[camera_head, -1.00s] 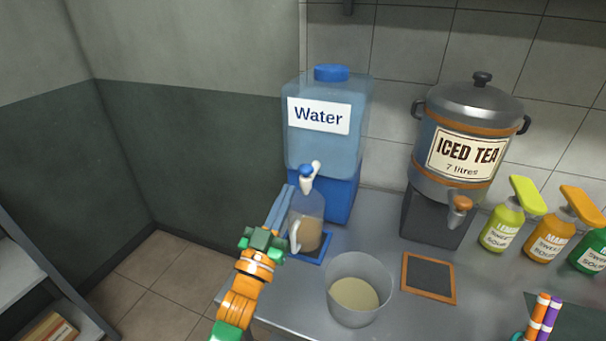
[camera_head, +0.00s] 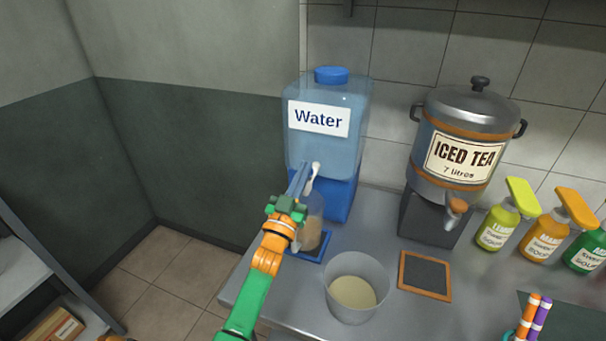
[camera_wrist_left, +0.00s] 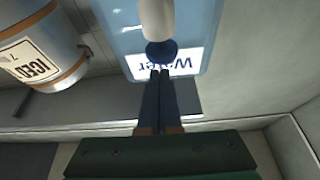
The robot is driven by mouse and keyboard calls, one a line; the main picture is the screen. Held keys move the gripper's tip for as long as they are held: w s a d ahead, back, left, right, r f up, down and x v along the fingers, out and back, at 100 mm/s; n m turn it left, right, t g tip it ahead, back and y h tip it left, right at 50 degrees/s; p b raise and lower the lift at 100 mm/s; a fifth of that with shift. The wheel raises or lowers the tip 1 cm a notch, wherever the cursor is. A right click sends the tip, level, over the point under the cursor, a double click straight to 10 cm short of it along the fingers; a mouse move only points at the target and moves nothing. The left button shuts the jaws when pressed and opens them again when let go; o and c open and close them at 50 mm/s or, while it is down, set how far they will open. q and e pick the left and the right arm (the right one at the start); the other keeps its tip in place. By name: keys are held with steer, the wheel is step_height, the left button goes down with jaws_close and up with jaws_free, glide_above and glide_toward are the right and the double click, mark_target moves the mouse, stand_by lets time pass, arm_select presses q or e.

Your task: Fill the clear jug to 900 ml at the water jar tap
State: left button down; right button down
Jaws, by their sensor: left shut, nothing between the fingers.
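The clear jug (camera_head: 313,234) stands under the water jar's tap on a blue mat (camera_head: 318,255), partly hidden by my left gripper. A brownish tone shows in its lower part; I cannot read its level. The water jar (camera_head: 327,150) sits on a blue stand. Its white tap lever (camera_head: 314,172) is beside my left gripper (camera_head: 301,168), whose fingers are shut and empty. In the left wrist view the fingertips (camera_wrist_left: 160,72) are just below the tap's blue knob (camera_wrist_left: 161,50); I cannot tell if they touch.
A clear bowl (camera_head: 354,298) with pale contents stands in front of the jug. A shelf (camera_head: 30,270) is at the far left.

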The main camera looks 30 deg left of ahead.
arm_select(q)
steer(key=shift+f, duration=0.4)
steer(key=shift+s+d+f+b, duration=0.1)
steer(key=shift+s+f+b, duration=0.05)
steer(key=shift+f+b, duration=0.4)
steer(key=shift+s+f+b, duration=0.15)
steer(key=shift+f+b, duration=0.3)
steer(key=shift+b, duration=0.05)
stand_by(6.5)
